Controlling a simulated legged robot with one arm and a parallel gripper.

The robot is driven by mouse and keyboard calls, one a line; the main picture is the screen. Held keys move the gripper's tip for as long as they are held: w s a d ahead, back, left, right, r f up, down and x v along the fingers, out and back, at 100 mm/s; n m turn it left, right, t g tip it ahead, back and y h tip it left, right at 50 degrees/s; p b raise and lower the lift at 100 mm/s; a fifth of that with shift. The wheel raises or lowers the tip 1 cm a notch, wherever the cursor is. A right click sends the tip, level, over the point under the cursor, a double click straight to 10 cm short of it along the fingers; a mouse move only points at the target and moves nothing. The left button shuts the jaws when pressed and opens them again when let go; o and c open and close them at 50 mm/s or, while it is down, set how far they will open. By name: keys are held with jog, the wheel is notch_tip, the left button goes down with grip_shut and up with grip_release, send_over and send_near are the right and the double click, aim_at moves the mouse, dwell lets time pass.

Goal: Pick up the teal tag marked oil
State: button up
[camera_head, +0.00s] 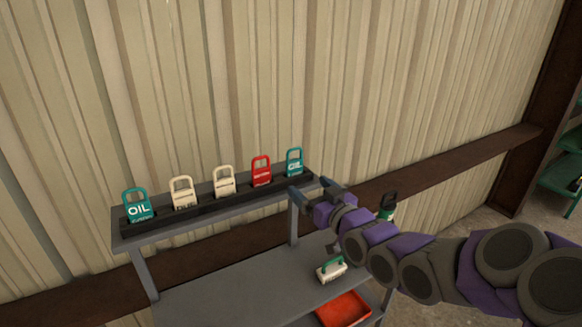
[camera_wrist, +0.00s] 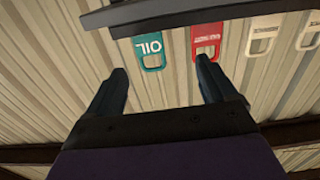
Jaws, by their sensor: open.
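Two teal tags marked OIL stand in a slotted dark rack (camera_head: 215,203). One teal tag (camera_head: 138,207) is at the left end, and the other teal tag (camera_head: 294,162) is at the right end, beside a red tag. My gripper (camera_head: 311,188) is open and empty, just in front of and below the right-end tag. In the wrist view, which shows the rack upside down, that teal tag (camera_wrist: 150,48) reads OIL. Its handle loop appears between the fingertips of my gripper (camera_wrist: 162,66), apart from both.
A red tag (camera_head: 261,171) and two cream tags (camera_head: 224,181) stand between the teal ones. A lower shelf (camera_head: 235,298) holds a brush (camera_head: 331,269) and a red tray (camera_head: 343,309). A dark-topped bottle (camera_head: 387,208) stands behind my arm. A corrugated wall is close behind the rack.

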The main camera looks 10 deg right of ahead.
aim_at(295, 167)
jog(key=x, duration=0.9)
jog(key=shift+w+d, duration=0.1)
jog(key=w, duration=0.1)
jog(key=w+d, duration=0.2)
jog(key=w, duration=0.1)
jog(key=shift+w+f, duration=0.1)
jog(key=shift+f, duration=0.05)
jog(key=shift+w+a, duration=0.25)
jog(key=shift+w, duration=0.05)
jog(key=shift+a, duration=1.25)
jog(key=shift+c, duration=0.5)
jog(key=shift+d, duration=1)
jog(key=c, duration=0.6)
jog(key=shift+a, duration=0.1)
jog(key=shift+c, duration=1.4)
jog(key=shift+a, duration=0.35)
jog(key=shift+c, duration=0.3)
